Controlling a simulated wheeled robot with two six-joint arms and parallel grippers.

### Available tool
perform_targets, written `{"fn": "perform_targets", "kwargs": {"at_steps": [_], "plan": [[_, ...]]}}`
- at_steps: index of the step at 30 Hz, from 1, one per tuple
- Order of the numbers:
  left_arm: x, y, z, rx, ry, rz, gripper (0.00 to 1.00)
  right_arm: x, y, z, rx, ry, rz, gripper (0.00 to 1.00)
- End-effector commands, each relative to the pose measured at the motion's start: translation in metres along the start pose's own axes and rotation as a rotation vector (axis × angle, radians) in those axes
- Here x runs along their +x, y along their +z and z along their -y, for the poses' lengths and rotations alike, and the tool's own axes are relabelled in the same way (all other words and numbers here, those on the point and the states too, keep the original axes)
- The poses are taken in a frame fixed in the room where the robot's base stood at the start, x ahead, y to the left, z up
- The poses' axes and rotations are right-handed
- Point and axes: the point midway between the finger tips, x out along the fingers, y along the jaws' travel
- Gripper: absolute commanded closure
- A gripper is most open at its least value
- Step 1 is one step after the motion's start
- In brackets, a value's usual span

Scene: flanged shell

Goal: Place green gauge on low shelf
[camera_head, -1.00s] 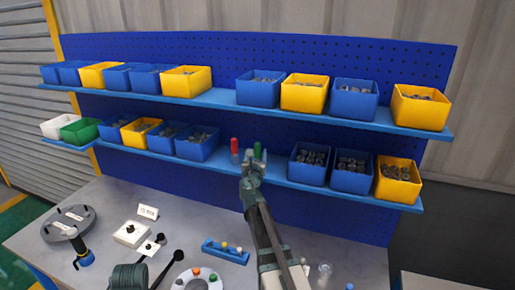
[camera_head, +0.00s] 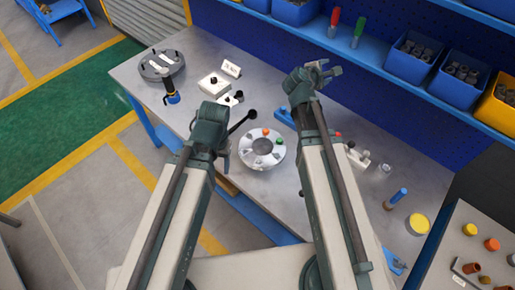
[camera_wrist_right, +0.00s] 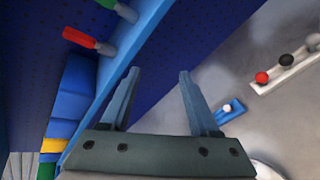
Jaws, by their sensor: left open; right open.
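The green gauge (camera_head: 358,30) stands upright on the low shelf (camera_head: 385,55), to the right of a red gauge (camera_head: 335,18). My right gripper (camera_head: 322,74) is open and empty, in front of the shelf edge and apart from the green gauge. In the right wrist view, the open fingers (camera_wrist_right: 160,85) have nothing between them. The green gauge (camera_wrist_right: 118,9) is cut off at the top there, with the red gauge (camera_wrist_right: 88,41) below it. My left gripper (camera_head: 222,143) is open over the workbench, left of the white ring fixture.
Blue bins (camera_head: 413,58) stand on the low shelf to the right of the green gauge. The workbench (camera_head: 300,150) holds a round white fixture (camera_head: 262,149), a dark flanged disc (camera_head: 161,65), white blocks (camera_head: 214,83) and a yellow-topped cylinder (camera_head: 417,224).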

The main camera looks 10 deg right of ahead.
Motion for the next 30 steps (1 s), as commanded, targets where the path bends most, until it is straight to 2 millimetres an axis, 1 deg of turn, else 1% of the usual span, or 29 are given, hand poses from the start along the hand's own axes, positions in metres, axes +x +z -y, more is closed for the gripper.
{"fn": "perform_targets", "kwargs": {"at_steps": [1,2,3,5,6,7,8,9,11,12,15,18,21,24,30], "plan": [[0.0,0.0,0.0,0.0,0.0,0.0,0.38,-0.022,-0.022,0.023,0.135,-0.089,-0.043,0.38],[0.0,0.0,0.0,0.0,0.0,0.0,0.38,-0.034,-0.035,0.036,0.217,-0.15,-0.063,0.38],[0.0,0.0,0.0,0.0,0.0,0.0,0.38,-0.05,-0.051,0.055,0.321,-0.237,-0.085,0.38],[0.0,0.0,0.0,0.0,0.0,0.0,0.38,-0.078,-0.075,0.082,0.457,-0.372,-0.105,0.38],[0.0,0.0,0.0,0.0,0.0,0.0,0.38,-0.097,-0.089,0.1,0.536,-0.462,-0.111,0.38],[0.0,0.0,0.0,0.0,0.0,0.0,0.38,-0.112,-0.1,0.112,0.587,-0.527,-0.113,0.38],[0.0,0.0,0.0,0.0,0.0,0.0,0.38,-0.127,-0.109,0.124,0.632,-0.593,-0.11,0.38],[0.0,0.0,0.0,0.0,0.0,0.0,0.38,-0.147,-0.119,0.138,0.685,-0.676,-0.103,0.38],[0.0,0.0,0.0,0.0,0.0,0.0,0.38,-0.176,-0.132,0.158,0.745,-0.791,-0.084,0.38],[0.0,0.0,0.0,0.0,0.0,0.0,0.38,-0.194,-0.139,0.169,0.776,-0.859,-0.068,0.38],[0.0,0.0,0.0,0.0,0.0,0.0,0.38,-0.231,-0.15,0.19,0.825,-0.997,-0.025,0.38],[0.0,0.0,0.0,0.0,0.0,0.0,0.38,-0.256,-0.155,0.203,0.847,-1.086,0.011,0.38],[0.0,0.0,0.0,0.0,0.0,0.0,0.38,-0.269,-0.157,0.209,0.857,-1.13,0.033,0.38],[0.0,0.0,0.0,0.0,0.0,0.0,0.38,-0.272,-0.158,0.211,0.859,-1.143,0.041,0.38],[0.0,0.0,0.0,0.0,0.0,0.0,0.38,-0.272,-0.158,0.21,0.86,-1.142,0.04,0.38]]}}
